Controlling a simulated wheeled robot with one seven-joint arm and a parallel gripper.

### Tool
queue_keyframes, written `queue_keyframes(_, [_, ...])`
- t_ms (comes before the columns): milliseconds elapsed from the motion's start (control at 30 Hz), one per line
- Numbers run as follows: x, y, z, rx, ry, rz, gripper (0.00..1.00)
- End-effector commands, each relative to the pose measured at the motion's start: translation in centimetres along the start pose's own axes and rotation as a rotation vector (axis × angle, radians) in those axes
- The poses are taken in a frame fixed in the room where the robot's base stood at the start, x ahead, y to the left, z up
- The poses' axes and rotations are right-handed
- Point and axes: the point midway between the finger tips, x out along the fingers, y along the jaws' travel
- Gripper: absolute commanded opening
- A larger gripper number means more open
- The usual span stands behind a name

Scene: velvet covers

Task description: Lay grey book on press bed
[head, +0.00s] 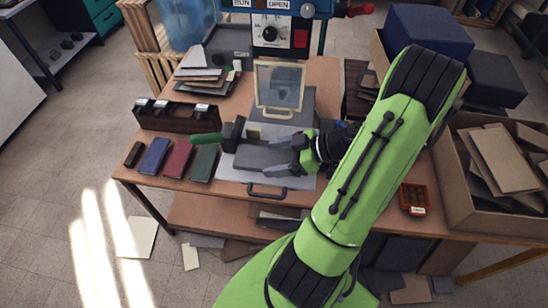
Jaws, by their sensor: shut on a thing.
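The grey book (262,157) is a dark grey flat block above the light metal press bed (232,174) in the middle of the table. My gripper (293,156) comes in from the right and is shut on the book's right end. The book looks level and overlaps the bed in the picture; I cannot tell whether it touches the bed. Part of the bed is hidden under the book and gripper. A dark handle (267,191) is at the bed's front edge.
A framed clear guard (280,87) stands behind the bed. A green-handled lever (208,139) juts out at its left. Blue (155,156), red (177,159) and green (204,163) books lie left. An orange tray (413,198) and a carton (462,190) are right.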

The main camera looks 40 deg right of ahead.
Motion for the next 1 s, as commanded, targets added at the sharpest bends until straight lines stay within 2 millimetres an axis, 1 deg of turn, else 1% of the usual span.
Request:
queue_keyframes(200, [0.3, 2.5, 0.5, -0.002, 0.001, -0.002, 0.43])
queue_keyframes(900, [1.6, 10.1, 2.7, -0.002, 0.003, -0.001, 0.43])
queue_keyframes(1000, [2.4, 10.1, 4.1, -0.001, 0.001, -0.001, 0.43])
